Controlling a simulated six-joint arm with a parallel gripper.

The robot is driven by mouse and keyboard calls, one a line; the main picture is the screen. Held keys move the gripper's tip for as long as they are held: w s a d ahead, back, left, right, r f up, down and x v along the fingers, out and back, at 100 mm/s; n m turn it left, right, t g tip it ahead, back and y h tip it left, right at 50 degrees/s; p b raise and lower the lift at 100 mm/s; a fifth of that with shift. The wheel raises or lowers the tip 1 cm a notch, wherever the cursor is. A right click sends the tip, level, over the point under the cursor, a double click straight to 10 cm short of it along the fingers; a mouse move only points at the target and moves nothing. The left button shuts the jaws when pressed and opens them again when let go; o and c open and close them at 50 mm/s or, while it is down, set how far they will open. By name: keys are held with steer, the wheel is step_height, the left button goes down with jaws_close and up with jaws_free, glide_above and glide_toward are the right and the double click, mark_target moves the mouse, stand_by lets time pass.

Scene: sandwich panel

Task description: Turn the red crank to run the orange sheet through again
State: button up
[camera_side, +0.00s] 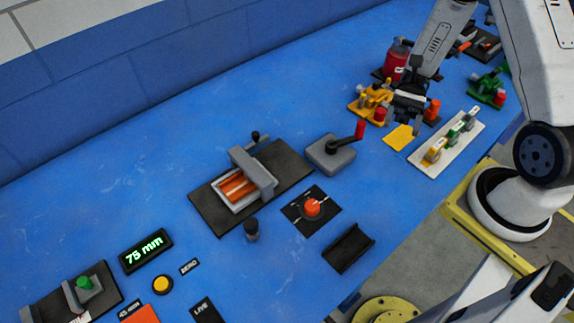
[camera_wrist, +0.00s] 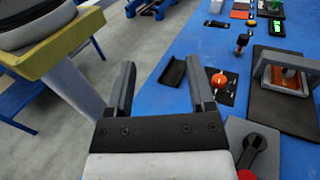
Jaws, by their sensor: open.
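The crank with a red handle (camera_side: 360,130) and black arm sits on a grey block (camera_side: 330,155), right of the roller frame. In the wrist view its red handle (camera_wrist: 246,174) is cut by the bottom edge, beside the grey block (camera_wrist: 238,128). Orange-red material (camera_side: 238,187) lies inside the grey roller frame (camera_side: 254,173) on a black base; it also shows in the wrist view (camera_wrist: 284,78). I cannot tell whether it is a sheet or rollers. My gripper (camera_side: 404,124) is open and empty, right of the crank and apart from it.
A yellow square (camera_side: 399,137) lies below my gripper. A white tray (camera_side: 453,148), a red jar (camera_side: 396,64) and yellow fixtures (camera_side: 368,104) stand close by. An orange-red knob (camera_side: 312,207) and a black holder (camera_side: 348,247) are near the front. The blue table is clear behind the rollers.

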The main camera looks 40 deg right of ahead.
steer(key=shift+s+a+r, duration=0.1)
steer(key=shift+s+r, duration=0.2)
steer(key=shift+s, duration=0.35)
steer(key=shift+s+a+r, duration=0.1)
steer(key=shift+s+r, duration=0.15)
steer(key=shift+s, duration=0.4)
steer(key=shift+s+r, duration=0.3)
steer(key=shift+s, duration=0.35)
